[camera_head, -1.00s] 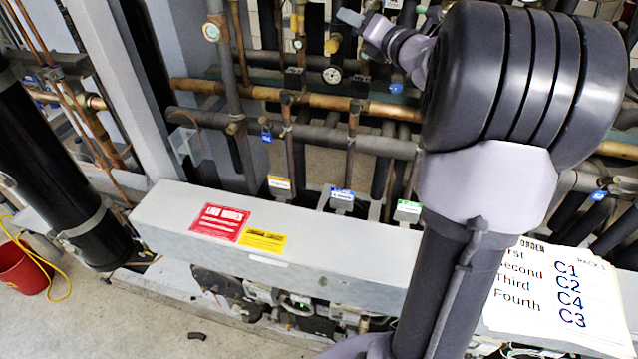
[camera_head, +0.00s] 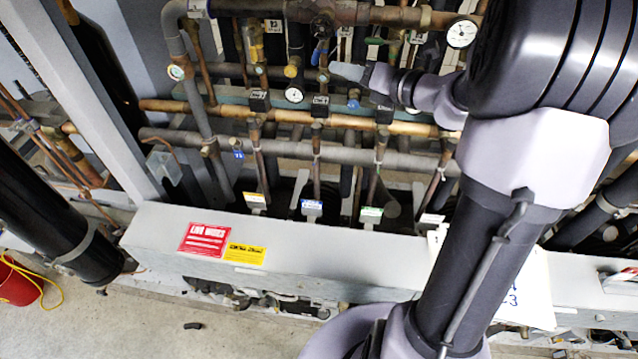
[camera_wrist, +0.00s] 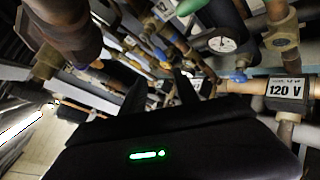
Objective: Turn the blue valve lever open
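A small blue lever (camera_head: 318,52) shows among the upper pipes in the head view, just left of my gripper. My gripper (camera_head: 338,70) points left in front of the pipes, seemingly apart from the lever. In the wrist view its two dark fingers (camera_wrist: 160,88) stand apart with nothing clear between them. How the lever attaches to its valve is too small to tell.
A round blue knob (camera_head: 353,98) sits below my gripper. Pressure gauges (camera_head: 462,33) and copper pipes (camera_head: 290,116) crowd the rack. A grey beam (camera_head: 330,250) with red and yellow labels runs along the front.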

